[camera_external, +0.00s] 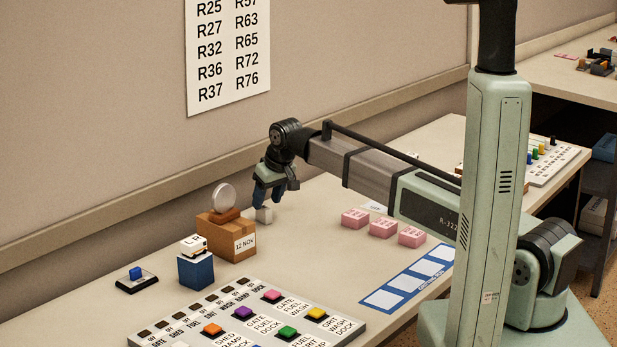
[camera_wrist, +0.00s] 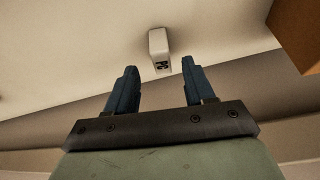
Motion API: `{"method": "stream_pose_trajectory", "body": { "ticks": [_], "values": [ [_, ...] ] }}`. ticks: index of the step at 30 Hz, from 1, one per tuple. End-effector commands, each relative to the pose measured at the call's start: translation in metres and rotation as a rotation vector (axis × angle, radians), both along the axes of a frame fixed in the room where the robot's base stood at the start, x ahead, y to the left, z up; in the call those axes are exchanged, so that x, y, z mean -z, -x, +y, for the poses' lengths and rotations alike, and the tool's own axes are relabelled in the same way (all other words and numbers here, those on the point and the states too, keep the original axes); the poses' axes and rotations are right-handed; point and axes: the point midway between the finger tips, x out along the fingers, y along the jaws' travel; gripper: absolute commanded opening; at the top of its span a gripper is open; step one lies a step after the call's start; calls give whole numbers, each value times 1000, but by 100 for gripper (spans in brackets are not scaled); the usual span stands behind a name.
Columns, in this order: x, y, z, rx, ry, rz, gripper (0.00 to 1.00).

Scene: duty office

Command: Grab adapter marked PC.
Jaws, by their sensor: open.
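A small white adapter (camera_wrist: 159,45) with dark marks on its end face shows in the wrist view, just beyond the fingertips; the marks are too small to read surely, perhaps PC. In the external view the white adapter (camera_external: 264,214) sits on the desk beside the cardboard box. My gripper (camera_wrist: 158,68) is open and empty, its two blue fingers apart with the adapter ahead of the gap. In the external view my gripper (camera_external: 267,194) hangs pointing down just above the adapter, near the wall.
A cardboard box (camera_external: 221,243) marked 12 NOV, bearing a round object (camera_external: 224,197), stands close left of my gripper. A blue block (camera_external: 195,271) stands further left. Several pink blocks (camera_external: 383,228) lie to the right. A button board (camera_external: 250,318) fills the front.

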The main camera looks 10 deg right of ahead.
Motion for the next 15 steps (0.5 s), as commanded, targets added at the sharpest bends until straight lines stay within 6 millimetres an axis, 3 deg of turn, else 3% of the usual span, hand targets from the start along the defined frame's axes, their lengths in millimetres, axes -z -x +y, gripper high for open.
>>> {"method": "stream_pose_trajectory", "body": {
  "ticks": [7, 15],
  "values": [
    [30, -10, 10, 0, 0, 1, 53],
    [35, -12, 11, -1, -2, -1, 53]
  ]
}}
